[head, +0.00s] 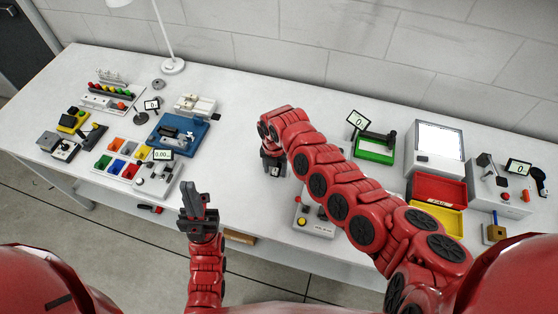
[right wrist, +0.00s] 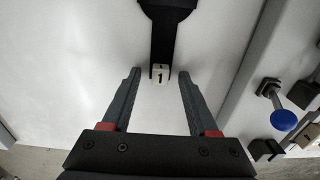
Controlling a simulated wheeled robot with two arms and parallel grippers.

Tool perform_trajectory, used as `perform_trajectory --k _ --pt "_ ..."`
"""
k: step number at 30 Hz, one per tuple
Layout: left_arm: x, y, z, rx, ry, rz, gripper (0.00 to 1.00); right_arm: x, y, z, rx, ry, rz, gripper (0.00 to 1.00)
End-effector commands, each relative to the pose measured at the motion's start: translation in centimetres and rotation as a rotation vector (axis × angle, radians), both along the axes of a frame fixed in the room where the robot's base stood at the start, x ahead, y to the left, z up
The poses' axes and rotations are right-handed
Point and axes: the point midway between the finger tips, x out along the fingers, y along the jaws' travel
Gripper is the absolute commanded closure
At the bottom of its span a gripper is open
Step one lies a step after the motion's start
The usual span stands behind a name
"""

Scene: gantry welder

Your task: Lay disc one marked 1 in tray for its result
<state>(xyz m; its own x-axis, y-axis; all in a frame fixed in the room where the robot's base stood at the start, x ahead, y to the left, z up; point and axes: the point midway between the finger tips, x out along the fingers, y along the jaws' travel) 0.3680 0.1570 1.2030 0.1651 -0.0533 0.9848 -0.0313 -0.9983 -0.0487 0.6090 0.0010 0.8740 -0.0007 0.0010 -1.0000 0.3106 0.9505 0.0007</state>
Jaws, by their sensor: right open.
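A small white tag marked 1 (right wrist: 161,75) sits at the near end of a black bar (right wrist: 163,45) that widens into a rounded black part at the top edge of the right wrist view. I take this to be disc one; its far part is cut off. My right gripper (right wrist: 158,85) is open, one finger on either side of the tag, with gaps to both. In the head view my right gripper (head: 273,160) points down at the table's middle. My left gripper (head: 199,198) looks shut and empty in front of the table. A red tray (head: 440,189) carries a FAIL label.
A grey button box (head: 315,222) lies close beside my right arm. A blue knob (right wrist: 284,120) shows in the right wrist view. Instruments crowd the table's left.

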Motion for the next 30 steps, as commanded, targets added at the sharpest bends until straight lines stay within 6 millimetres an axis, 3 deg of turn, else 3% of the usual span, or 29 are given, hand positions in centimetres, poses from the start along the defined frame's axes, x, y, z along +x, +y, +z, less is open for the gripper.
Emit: perform_trajectory --k 5,6,15,16,30 --pt "0.00 0.00 -0.03 0.000 0.000 0.000 1.00 0.03 -0.01 -0.02 0.000 0.000 0.000 0.40" --pt "0.00 0.00 -0.02 0.000 0.000 0.000 1.00 0.03 -0.02 -0.01 0.000 -0.001 0.000 0.44" --pt "0.00 0.00 -0.03 0.000 0.000 0.000 1.00 0.05 -0.05 0.02 0.000 -0.001 -0.001 0.98" --pt "0.00 0.00 -0.02 0.000 0.000 0.000 1.00 0.05 -0.05 0.02 0.000 -0.001 -0.001 1.00" --pt "0.00 0.00 -0.13 0.000 0.000 0.000 1.00 0.11 -0.11 0.31 0.000 -0.001 -0.002 1.00"
